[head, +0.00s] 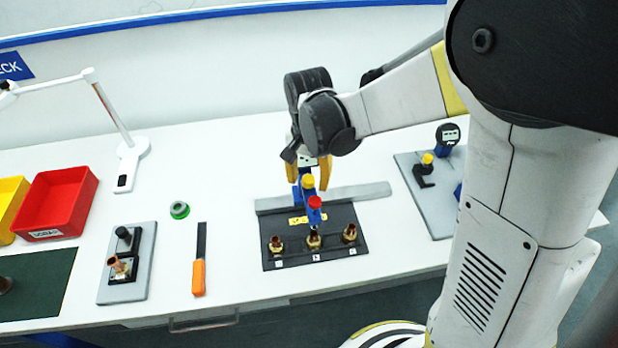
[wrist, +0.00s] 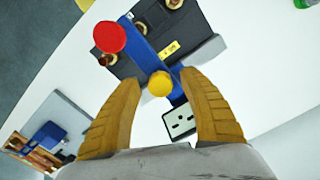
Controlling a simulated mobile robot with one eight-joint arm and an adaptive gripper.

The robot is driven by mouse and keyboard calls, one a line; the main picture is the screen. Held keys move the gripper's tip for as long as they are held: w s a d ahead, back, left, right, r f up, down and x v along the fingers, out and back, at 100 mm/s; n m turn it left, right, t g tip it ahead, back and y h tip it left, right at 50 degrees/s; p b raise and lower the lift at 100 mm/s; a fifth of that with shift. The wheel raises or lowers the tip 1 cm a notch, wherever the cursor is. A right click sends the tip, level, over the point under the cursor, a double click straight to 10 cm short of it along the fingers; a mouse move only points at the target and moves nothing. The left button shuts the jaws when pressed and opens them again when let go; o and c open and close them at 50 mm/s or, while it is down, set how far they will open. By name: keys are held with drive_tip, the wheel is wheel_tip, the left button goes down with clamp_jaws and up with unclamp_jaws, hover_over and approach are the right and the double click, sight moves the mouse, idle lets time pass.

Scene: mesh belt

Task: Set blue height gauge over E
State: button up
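The blue height gauge (head: 313,213) has a red knob, a yellow knob and a pale display, which shows in the wrist view (wrist: 181,121). My gripper (head: 309,181) has its yellow fingers on either side of the gauge's blue body, close against it beside the yellow knob. In the head view the gauge's red-knob end is in line with the middle of three brass-and-copper fittings (head: 313,241) on a dark fixture plate (head: 340,258). I cannot tell whether its tip touches that fitting. The letters on the small labels are too small to read.
A grey bar (head: 365,193) lies behind the plate. A second blue gauge with a display (head: 447,135) stands on a grey board at right.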

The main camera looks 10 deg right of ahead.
drive_tip(key=shift+r, duration=0.1)
wheel_tip(320, 180, up, 12)
idle(0.5)
drive_tip(key=s+d+f+n+t+b, duration=0.5)
drive_tip(key=s+d+f+t+b, duration=0.2)
drive_tip(key=s+d+f+b, duration=0.3)
wheel_tip(320, 180, down, 2)
drive_tip(key=s+b, duration=0.2)
drive_tip(key=b, duration=0.1)
drive_tip(key=shift+s, duration=0.35)
drive_tip(key=shift+f, duration=0.1)
